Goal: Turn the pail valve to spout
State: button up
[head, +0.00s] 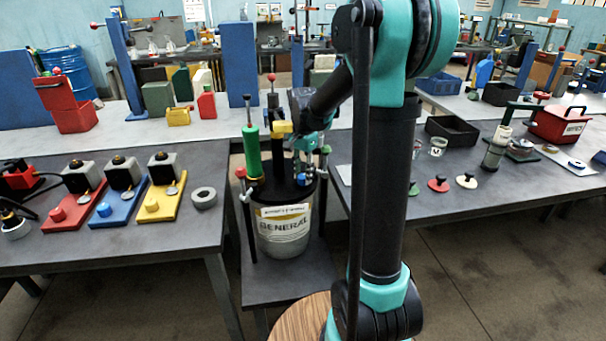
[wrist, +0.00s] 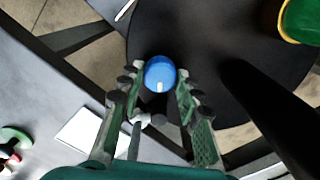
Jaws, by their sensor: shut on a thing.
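The pail (head: 283,232), labelled GENERAL, stands on a low stand between the two benches. Its dark round lid also fills much of the wrist view (wrist: 205,35). A blue knob (wrist: 160,72) with a small white mark sits between my fingertips in the wrist view. My gripper (wrist: 157,84) is shut on this knob, with a finger on each side. In the head view my gripper (head: 308,150) is above the right side of the pail, partly hidden by my arm. How the valve is set cannot be read from these views.
The left bench (head: 130,235) carries coloured valve blocks; the right bench (head: 480,200) carries jars and a red box. A dark bar crosses the wrist view's right side.

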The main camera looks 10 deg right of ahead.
dwell(0.4)
jog(key=o, duration=1.1)
jog(key=shift+o, duration=0.2)
